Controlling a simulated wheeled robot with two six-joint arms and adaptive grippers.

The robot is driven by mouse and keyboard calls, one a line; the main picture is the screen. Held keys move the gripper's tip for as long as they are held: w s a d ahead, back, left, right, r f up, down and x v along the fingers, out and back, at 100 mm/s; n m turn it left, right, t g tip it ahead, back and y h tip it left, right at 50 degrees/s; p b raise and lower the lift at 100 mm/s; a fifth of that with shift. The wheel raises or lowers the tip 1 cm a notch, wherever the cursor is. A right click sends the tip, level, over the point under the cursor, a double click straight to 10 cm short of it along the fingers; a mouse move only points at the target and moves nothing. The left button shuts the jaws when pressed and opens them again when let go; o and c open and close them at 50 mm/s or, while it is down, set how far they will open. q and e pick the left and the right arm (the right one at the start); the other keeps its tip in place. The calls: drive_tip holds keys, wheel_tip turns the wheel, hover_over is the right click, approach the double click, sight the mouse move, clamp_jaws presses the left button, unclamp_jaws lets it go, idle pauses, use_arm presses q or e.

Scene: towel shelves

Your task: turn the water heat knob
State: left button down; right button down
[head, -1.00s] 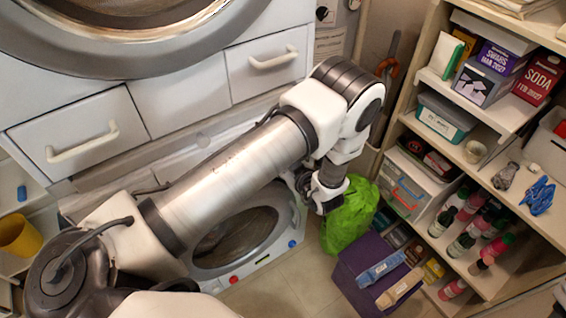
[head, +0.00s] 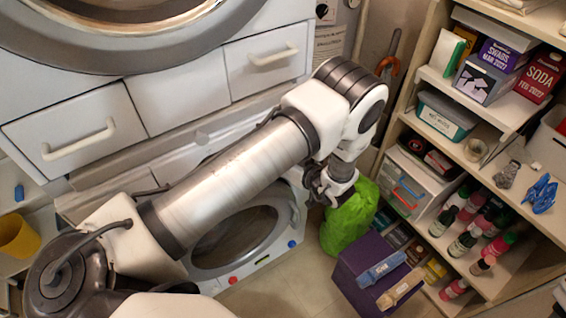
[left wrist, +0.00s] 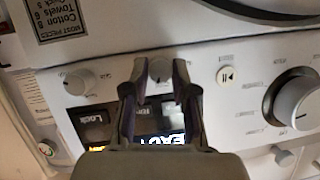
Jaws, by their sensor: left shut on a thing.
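My left gripper (head: 318,192) reaches down beside the lower front-loading machine (head: 291,218) in the head view. Its fingertips hide the control panel there. In the left wrist view the fingers (left wrist: 160,68) are closed around a small grey knob (left wrist: 160,82) on the white panel, which is mostly hidden between them. A second small knob (left wrist: 78,80) is to its left, and a large round dial (left wrist: 292,103) to its right. The labels by the small knobs are too blurred to tell which one is water heat. My right gripper is not in view.
A lit display (left wrist: 172,138) is partly behind the gripper. A push button (left wrist: 226,76) lies between gripper and dial. A green bag (head: 349,218) and a purple box (head: 358,270) stand right of the machine, before the shelves (head: 492,135). An upper machine (head: 240,28) hangs above.

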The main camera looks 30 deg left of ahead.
use_arm(q)
drive_tip(key=shift+w+f+m+g+y+b, duration=0.1)
drive_tip(key=shift+m+g+y+b, duration=0.3)
drive_tip(key=shift+m, duration=0.5)
drive_tip(key=shift+w+r+m+g+y+b, duration=0.1)
drive_tip(key=shift+m+g+y+b, duration=0.4)
drive_tip(key=shift+m, duration=0.4)
drive_tip(key=shift+w+f+m+g+y+b, duration=0.1)
drive_tip(key=shift+m+g+y+b, duration=0.15)
drive_tip(key=shift+m+b, duration=0.45)
drive_tip(key=shift+m+g, duration=0.25)
drive_tip(key=shift+m, duration=0.05)
drive_tip(key=c, duration=0.9)
unclamp_jaws()
wheel_tip(320, 180, up, 10)
drive_tip(key=shift+f, duration=0.1)
